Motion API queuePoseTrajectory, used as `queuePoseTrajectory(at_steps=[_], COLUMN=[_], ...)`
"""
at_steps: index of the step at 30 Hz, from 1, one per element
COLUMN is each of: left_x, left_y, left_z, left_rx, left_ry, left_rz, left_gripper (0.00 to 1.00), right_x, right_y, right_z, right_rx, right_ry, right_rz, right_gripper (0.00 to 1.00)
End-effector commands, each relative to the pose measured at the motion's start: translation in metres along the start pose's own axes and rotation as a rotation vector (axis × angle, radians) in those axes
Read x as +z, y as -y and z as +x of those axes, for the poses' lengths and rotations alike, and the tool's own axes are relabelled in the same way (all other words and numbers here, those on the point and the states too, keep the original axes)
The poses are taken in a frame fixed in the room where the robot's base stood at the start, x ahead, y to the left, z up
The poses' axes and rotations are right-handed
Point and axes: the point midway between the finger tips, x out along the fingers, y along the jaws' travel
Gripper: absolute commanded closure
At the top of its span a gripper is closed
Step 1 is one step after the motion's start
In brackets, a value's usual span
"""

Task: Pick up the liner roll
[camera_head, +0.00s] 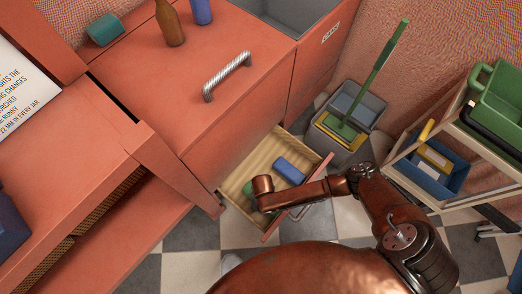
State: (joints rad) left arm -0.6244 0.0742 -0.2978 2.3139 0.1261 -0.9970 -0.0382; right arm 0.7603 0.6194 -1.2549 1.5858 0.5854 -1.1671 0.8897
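An open wooden drawer (237,190) juts out of the red cabinet. A blue cylinder that looks like a roll (289,170) lies on its side in it, toward the right; it could be the liner roll, but no label is readable. My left gripper is out of view.
The drawer's front panel (318,175) stands under my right forearm. A grey bucket (350,108) with a green-handled mop is behind it. A cart with a blue bin (433,171) stands right.

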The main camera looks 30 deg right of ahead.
Motion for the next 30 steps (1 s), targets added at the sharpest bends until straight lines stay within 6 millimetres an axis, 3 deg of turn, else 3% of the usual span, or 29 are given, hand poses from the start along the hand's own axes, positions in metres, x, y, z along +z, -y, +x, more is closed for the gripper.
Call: queuePoseTrajectory(at_steps=[6,27,30], left_x=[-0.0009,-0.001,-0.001], left_y=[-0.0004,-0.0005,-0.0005], left_z=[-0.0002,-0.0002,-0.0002], left_rx=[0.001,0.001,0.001], left_ry=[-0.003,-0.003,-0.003], left_rz=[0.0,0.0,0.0], left_gripper=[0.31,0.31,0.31], right_x=[-0.0006,-0.0002,-0.0004], right_y=[-0.0003,0.0001,0.0002], right_z=[-0.0008,-0.0004,-0.0005], right_rx=[0.001,0.0,0.0], right_ry=[-0.002,-0.001,-0.001], right_rz=[0.0,0.0,0.0], right_gripper=[0.32,0.8,0.81])
